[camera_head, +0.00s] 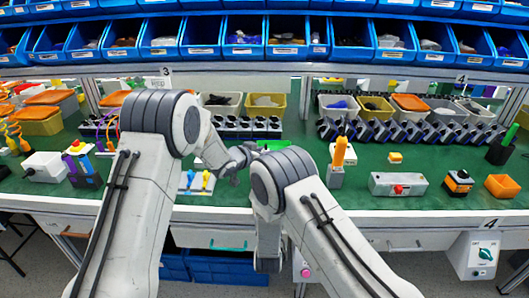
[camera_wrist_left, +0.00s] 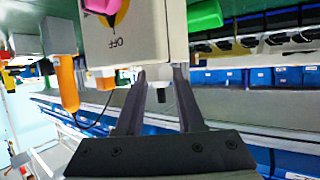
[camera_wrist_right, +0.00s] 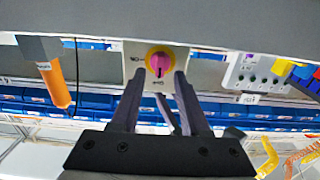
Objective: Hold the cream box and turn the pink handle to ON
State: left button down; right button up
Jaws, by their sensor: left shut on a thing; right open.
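The cream box (camera_wrist_right: 134,72) faces the right wrist camera with its pink handle (camera_wrist_right: 158,65) on a yellow disc. The handle looks roughly upright in that picture, its lower end towards the lower label. In the left wrist view the cream box (camera_wrist_left: 150,38) shows at the top, with the pink handle (camera_wrist_left: 102,5) cut off above the OFF label. My left gripper (camera_wrist_left: 160,76) is shut on the box at its lower end. My right gripper (camera_wrist_right: 159,75) is open, its fingertips on either side of the handle; contact cannot be told. My arms hide the box in the head view.
A green object (camera_wrist_left: 205,15) sits beside the box. Blue bins (camera_head: 245,40) line the back.

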jog(key=shift+w, duration=1.55)
jog(key=shift+c, duration=0.3)
grip_shut()
